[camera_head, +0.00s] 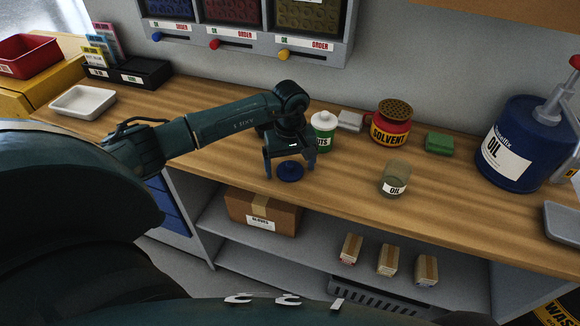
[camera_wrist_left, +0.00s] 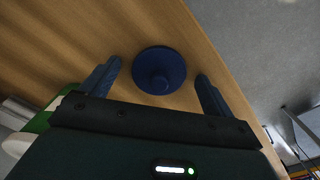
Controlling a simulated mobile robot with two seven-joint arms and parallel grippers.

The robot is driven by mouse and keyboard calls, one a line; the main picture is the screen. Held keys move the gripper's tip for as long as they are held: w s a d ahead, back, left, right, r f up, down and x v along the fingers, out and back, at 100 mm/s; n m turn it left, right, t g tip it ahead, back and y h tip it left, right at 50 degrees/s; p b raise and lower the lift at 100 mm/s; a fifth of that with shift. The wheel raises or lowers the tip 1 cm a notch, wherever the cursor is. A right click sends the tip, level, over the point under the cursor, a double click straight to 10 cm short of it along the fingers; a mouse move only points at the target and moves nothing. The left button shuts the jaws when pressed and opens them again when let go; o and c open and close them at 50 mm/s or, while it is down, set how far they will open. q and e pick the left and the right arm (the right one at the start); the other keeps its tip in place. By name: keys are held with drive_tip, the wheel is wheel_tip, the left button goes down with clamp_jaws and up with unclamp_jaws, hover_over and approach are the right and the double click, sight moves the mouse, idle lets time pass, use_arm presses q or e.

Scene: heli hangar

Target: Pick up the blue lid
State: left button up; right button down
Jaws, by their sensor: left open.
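The blue lid (camera_head: 290,171) is a small round disc with a raised knob. It lies on the wooden workbench near its front edge. In the left wrist view the lid (camera_wrist_left: 159,70) sits between and slightly beyond the two fingertips. My left gripper (camera_head: 290,172) points down over the lid, with one finger on each side. It is open and empty, and the fingers look apart from the lid in the left wrist view (camera_wrist_left: 158,72). My right gripper is not in view.
A green-and-white jar (camera_head: 323,134) stands close right of my left gripper. An oil glass (camera_head: 394,179), red solvent can (camera_head: 390,125), green block (camera_head: 439,143) and large blue oil container (camera_head: 513,145) stand further right. A white tray (camera_head: 82,115) lies left.

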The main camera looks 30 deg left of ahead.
use_arm(q)
drive_tip(key=c, duration=1)
